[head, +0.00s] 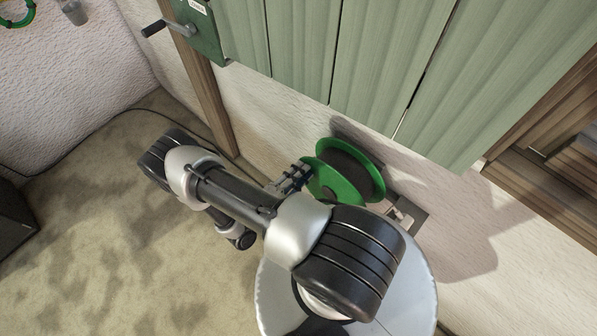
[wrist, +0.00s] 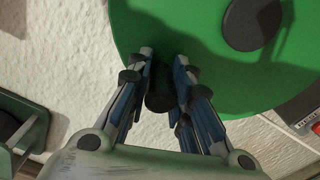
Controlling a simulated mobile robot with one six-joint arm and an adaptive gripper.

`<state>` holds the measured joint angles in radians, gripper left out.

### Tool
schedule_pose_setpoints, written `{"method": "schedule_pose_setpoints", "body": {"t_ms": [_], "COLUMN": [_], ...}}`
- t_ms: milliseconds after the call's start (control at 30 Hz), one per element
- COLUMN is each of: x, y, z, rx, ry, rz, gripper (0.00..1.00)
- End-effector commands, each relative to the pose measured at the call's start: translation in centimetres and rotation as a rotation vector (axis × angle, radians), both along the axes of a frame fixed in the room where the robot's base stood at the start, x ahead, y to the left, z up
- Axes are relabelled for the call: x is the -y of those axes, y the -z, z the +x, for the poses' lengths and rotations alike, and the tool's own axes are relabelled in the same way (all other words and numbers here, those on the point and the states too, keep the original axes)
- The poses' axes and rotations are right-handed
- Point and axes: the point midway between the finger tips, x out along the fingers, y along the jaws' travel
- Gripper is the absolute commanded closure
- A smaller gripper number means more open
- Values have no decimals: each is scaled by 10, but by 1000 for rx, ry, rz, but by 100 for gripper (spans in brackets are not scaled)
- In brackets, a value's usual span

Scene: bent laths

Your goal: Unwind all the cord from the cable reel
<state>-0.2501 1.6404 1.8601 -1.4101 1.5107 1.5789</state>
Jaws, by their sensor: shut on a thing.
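The cable reel (head: 374,181) has green discs with a dark band between them and sits low at the pale wall. I cannot tell how much cord is wound on it. In the wrist view, the reel's green face (wrist: 195,25) fills the upper right, with a dark round hub (wrist: 252,22). My gripper (wrist: 165,60) is at the lower left edge of this face, its fingers closed around a dark knob (wrist: 159,98). In the head view, my gripper (head: 292,178) meets the reel's left side, and my arm hides the reel's lower part.
A dark cord (head: 95,131) lies across the carpet at the left; I cannot see where it ends. Green shutters (head: 375,60) hang above the reel. A green box with a crank (head: 182,28) is at the upper left. A grey bracket (head: 409,213) is beside the reel.

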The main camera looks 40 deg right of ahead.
Motion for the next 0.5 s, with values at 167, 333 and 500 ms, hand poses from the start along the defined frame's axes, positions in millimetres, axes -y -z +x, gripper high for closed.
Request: {"method": "schedule_pose_setpoints", "body": {"t_ms": [167,333,500], "x": [1,1,1], "y": [-16,-24,-28], "z": [-8,-15,-20], "rx": [138,243,313], "ry": [0,1,1], "rz": [11,19,24], "gripper": [100,100,100]}}
